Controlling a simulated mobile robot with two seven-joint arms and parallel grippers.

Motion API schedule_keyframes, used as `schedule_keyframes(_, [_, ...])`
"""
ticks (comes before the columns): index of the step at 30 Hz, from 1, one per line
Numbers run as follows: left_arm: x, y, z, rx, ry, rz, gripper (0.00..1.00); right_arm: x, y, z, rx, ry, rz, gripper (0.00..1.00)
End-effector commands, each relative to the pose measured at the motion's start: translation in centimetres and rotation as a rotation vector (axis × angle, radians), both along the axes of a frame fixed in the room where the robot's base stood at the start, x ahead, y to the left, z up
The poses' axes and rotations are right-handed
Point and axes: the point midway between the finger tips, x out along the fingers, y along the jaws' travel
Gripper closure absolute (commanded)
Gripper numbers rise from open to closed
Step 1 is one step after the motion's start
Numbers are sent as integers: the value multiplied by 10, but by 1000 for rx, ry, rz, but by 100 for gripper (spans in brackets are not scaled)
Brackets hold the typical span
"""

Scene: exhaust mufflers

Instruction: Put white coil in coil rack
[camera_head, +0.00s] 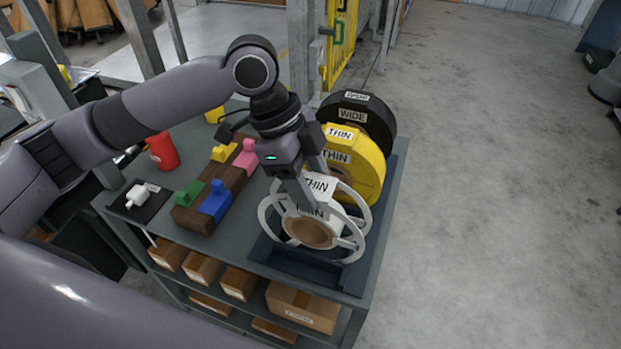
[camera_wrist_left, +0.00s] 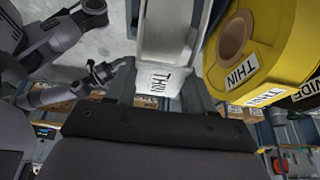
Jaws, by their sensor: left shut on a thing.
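The white coil (camera_head: 352,222) has open spoked rims and "THIN" labels. It stands upright at the front of the rack on the table. My left gripper (camera_head: 309,192) comes down from above and is shut on the coil's upper part. In the left wrist view the white coil (camera_wrist_left: 160,82) shows close up between the fingers. The coil rack (camera_head: 330,277) is a dark blue base under the coil; whether the coil fully rests in it cannot be told. My right gripper (camera_wrist_left: 103,73) shows small in the left wrist view, its jaws unclear.
A yellow coil (camera_head: 371,165) and a black coil (camera_head: 377,118) stand just behind the white one. To the left are a brown block with coloured pieces (camera_head: 207,204), a red cup (camera_head: 163,151) and a white part on a dark mat (camera_head: 137,196). Boxes (camera_head: 303,307) fill lower shelves.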

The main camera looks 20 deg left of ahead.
Motion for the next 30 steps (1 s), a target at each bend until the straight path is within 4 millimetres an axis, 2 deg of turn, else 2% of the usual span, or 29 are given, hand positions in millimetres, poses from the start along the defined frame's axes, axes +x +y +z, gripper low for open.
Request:
schedule_keyframes(2, [0,0,0,-2,-2,1,100,0,0,1,0,0,0,57])
schedule_keyframes(3, [0,0,-2,0,1,1,44,0,0,1,-1,0,1,57])
schedule_keyframes(5, [0,0,-2,0,1,0,25,0,0,1,0,0,1,57])
schedule_keyframes(6, [0,0,-2,0,1,0,22,0,0,1,0,0,1,57])
schedule_keyframes(17, [1,1,4,0,-2,1,22,-1,0,-3,-2,6,2,57])
schedule_keyframes(20, [1,6,17,0,-2,2,22,-1,0,-2,-3,7,1,57])
schedule_keyframes(30, [2,34,83,0,-3,3,22,-1,-1,4,-7,4,2,57])
